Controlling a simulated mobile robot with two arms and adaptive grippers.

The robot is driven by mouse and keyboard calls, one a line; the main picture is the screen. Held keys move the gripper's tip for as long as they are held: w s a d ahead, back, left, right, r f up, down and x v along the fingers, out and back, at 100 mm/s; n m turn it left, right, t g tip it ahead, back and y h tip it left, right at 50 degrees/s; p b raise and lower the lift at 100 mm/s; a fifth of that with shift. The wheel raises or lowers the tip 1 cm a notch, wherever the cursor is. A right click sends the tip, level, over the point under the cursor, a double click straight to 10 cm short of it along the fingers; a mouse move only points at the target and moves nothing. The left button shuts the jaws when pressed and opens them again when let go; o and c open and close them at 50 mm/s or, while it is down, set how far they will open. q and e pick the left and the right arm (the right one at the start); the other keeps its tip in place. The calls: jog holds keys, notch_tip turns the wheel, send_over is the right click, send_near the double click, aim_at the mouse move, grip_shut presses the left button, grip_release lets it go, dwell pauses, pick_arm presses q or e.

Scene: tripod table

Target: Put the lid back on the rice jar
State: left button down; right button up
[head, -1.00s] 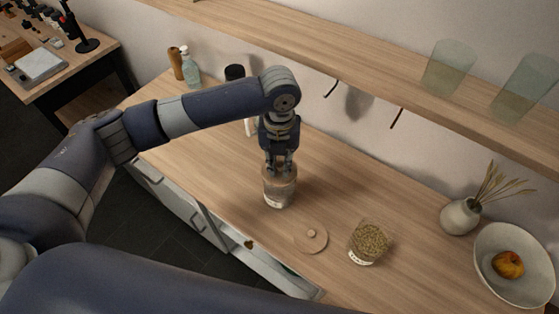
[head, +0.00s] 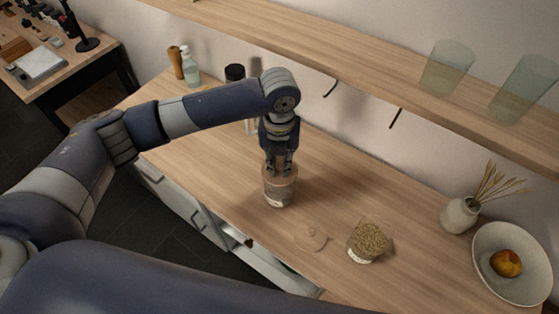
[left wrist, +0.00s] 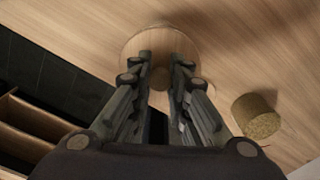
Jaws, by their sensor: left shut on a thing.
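My left gripper (head: 279,168) points down and is shut on the knob of a round wooden lid (left wrist: 136,46). In the head view this lid is at the mouth of a glass jar (head: 279,192) with a pale label; whether it is fully seated I cannot tell. A second round wooden lid (head: 311,237) with a small knob lies flat on the counter. An open glass jar of tan grains (head: 368,242) stands to its right, and also shows in the left wrist view (left wrist: 257,118). The labels are too small to read. My right gripper is not in view.
A vase (head: 460,216) with dried stems and a white bowl (head: 515,283) with an apple (head: 506,263) stand at the right. A shelf with glasses runs above. Bottles (head: 191,68) stand at the back left.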

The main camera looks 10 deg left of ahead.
pick_arm(q)
jog(key=shift+p, duration=0.4)
dwell(0.5)
jog(key=c, duration=1.4)
grip_release()
jog(key=shift+c, duration=0.2)
jog(key=o, duration=0.5)
jog(key=shift+r, duration=0.1)
